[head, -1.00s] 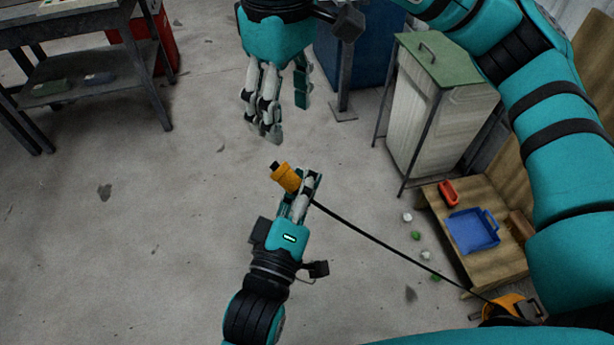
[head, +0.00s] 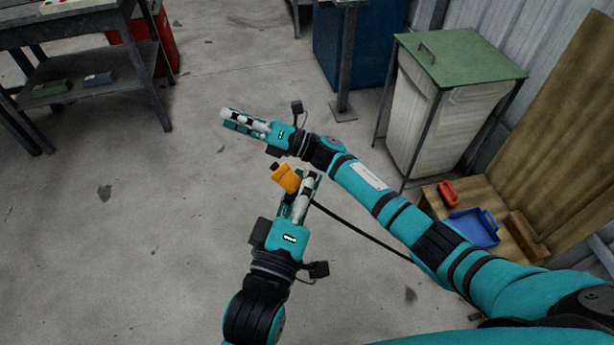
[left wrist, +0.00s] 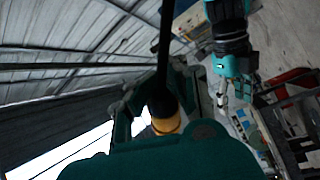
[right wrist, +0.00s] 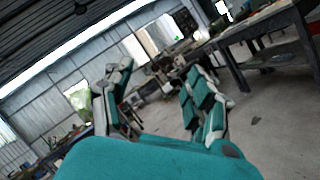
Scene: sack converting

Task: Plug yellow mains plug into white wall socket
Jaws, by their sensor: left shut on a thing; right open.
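The yellow mains plug (head: 286,178) is held in my left gripper (head: 308,180), whose fingers are shut on it over the open floor. Its dark end points up and left, and a black cable (head: 352,228) runs from it to the lower right, passing out of sight under my right arm. In the left wrist view the yellow plug (left wrist: 166,124) sits between the fingers with the black cable (left wrist: 166,50). My right gripper (head: 232,120) is just above and left of the plug, open and empty, pointing left. The right wrist view shows its spread fingers (right wrist: 158,98). I see no white wall socket.
A dark workbench (head: 80,35) is at upper left. The floor at left and centre is clear.

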